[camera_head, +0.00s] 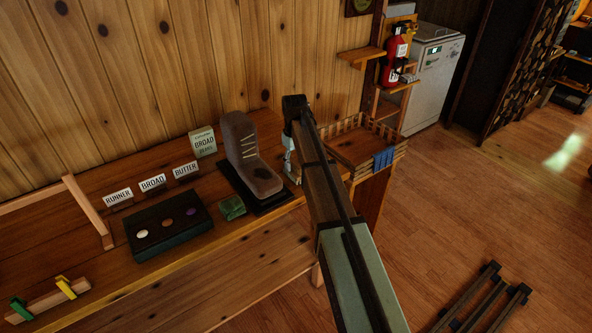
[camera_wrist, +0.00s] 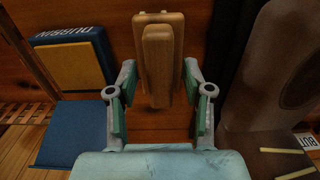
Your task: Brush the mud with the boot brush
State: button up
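A brown boot (camera_head: 246,150) with pale laces stands on a dark mat (camera_head: 275,205) on the wooden bench. A dark patch (camera_head: 262,173), which looks like the mud, is on its toe. In the wrist view the boot (camera_wrist: 285,75) fills the right side. A wooden object (camera_wrist: 163,65), apparently the boot brush, lies ahead of my gripper (camera_wrist: 160,100); no bristles show. My gripper is open, one finger on each side of the brush's near end, with visible gaps. In the head view my arm hides the brush and most of my gripper (camera_head: 290,155).
A blue box (camera_wrist: 75,60) and a flat blue item (camera_wrist: 75,135) lie left of my gripper in the wrist view. A slatted crate (camera_head: 372,130) stands at the right end.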

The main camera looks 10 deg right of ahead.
grip_shut()
jog(key=shift+r, duration=0.2)
jog(key=shift+r+p, duration=1.7)
jog(key=shift+r, duration=1.15)
